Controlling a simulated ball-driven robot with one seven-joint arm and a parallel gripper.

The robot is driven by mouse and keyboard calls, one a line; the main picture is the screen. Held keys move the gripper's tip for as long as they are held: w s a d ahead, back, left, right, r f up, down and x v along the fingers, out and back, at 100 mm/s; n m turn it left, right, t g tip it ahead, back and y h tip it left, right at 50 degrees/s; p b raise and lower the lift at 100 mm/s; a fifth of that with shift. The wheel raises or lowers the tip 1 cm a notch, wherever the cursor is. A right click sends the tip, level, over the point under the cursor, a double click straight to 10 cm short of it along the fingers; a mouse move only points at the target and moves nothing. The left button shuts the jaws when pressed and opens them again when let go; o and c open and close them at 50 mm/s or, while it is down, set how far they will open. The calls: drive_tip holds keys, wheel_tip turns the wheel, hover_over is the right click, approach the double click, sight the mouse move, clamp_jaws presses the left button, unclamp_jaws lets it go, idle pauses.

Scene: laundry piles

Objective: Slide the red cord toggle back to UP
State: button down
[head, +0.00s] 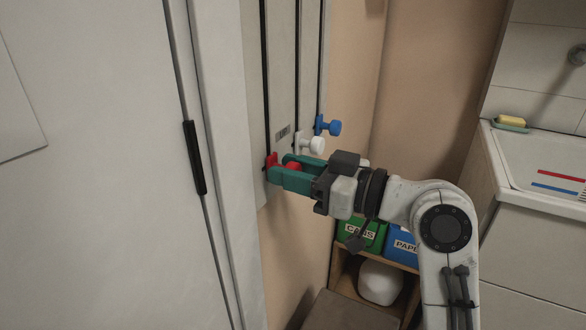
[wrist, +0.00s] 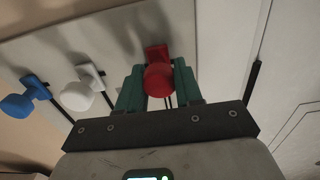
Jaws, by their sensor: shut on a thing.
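The red cord toggle (head: 272,161) sits low on its dark vertical slot on the pale wall panel (head: 282,60). In the wrist view its round red knob (wrist: 159,80) is between the two green fingers. My gripper (head: 284,170) is shut on the red toggle, reaching in from the right. The fingers hide part of the knob in the head view.
A white toggle (head: 312,145) and a blue toggle (head: 329,126) stand on slots just right of the red one. A white door with a black handle (head: 194,158) is at left. Bins (head: 362,233) and a sink (head: 545,160) are at right.

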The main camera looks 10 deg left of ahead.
drive_tip(key=c, duration=0.7)
unclamp_jaws()
drive_tip(key=shift+c, duration=0.2)
drive_tip(key=shift+d, duration=0.1)
drive_tip(key=v, duration=1)
drive_tip(key=shift+d+p, duration=0.3)
drive_tip(key=shift+p, duration=0.05)
drive_tip(key=shift+s, duration=0.15)
